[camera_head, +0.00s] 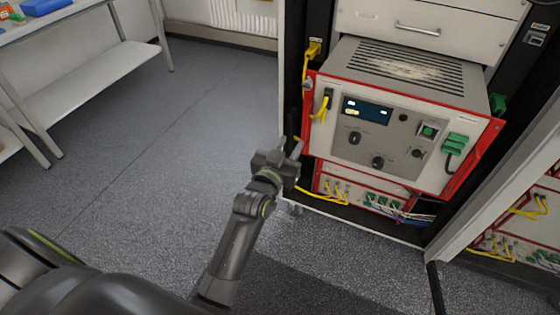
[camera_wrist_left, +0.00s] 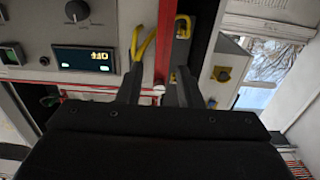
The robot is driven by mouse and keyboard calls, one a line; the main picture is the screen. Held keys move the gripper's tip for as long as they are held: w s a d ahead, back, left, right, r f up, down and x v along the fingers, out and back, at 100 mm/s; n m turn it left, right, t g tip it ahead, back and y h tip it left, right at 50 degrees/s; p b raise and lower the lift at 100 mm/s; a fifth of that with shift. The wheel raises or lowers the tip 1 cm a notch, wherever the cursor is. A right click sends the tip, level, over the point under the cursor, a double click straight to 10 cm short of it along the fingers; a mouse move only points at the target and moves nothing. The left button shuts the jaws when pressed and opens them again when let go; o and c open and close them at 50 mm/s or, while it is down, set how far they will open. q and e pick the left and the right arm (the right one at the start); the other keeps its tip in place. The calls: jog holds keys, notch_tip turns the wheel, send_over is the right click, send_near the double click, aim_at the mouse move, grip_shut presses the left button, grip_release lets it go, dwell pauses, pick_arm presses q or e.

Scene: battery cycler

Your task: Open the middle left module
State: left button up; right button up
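The module (camera_head: 385,125) has a light front panel with a red frame, a dark display and knobs. It stands out from the rack, with its vented top (camera_head: 400,70) showing in the head view. In the left wrist view its panel (camera_wrist_left: 115,25) with the lit display is at the upper left. My left gripper (camera_head: 290,150) is at the left edge of this module. In the left wrist view its two fingers (camera_wrist_left: 160,88) are apart, with the red panel edge (camera_wrist_left: 163,45) between or just beyond them. I cannot tell whether they touch it. My right gripper is out of view.
A lower red-edged module (camera_head: 365,190) with yellow and green plugs sits beneath. A drawer with a handle (camera_head: 418,30) is above. Yellow cables (camera_head: 322,108) hang near the left edge. Another rack (camera_head: 520,225) is at right. The floor (camera_head: 180,130) at left is clear.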

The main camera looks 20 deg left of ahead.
pick_arm(q)
jog(key=shift+s+b, duration=0.5)
jog(key=shift+s, duration=2.3)
jog(key=shift+f, duration=0.1)
jog(key=s+a+f+g, duration=0.1)
jog(key=s+f+g, duration=0.15)
jog(key=f, duration=0.85)
jog(key=s+f+g, duration=0.1)
jog(key=f+g, duration=0.2)
jog(key=f, duration=0.7)
jog(key=s+a+f+g, duration=0.1)
jog(key=s+f+g, duration=0.1)
jog(key=s+f, duration=0.45)
jog(key=s+a+f+g, duration=0.2)
jog(key=s+f, duration=0.1)
jog(key=f, duration=0.7)
jog(key=s+a+f+g, duration=0.2)
jog(key=s+f, duration=0.3)
jog(key=s, duration=0.5)
jog(key=s+a+f+g+y, duration=0.1)
jog(key=s+a+f+g, duration=0.1)
jog(key=s+f, duration=0.4)
jog(key=s+a+f+n+g, duration=0.1)
jog(key=s+f, duration=0.4)
jog(key=s, duration=1)
jog(key=shift+s+a+f+g+y, duration=0.2)
jog(key=shift+a+g+y, duration=0.1)
jog(key=shift+a+g, duration=0.75)
jog(key=shift+d, duration=0.1)
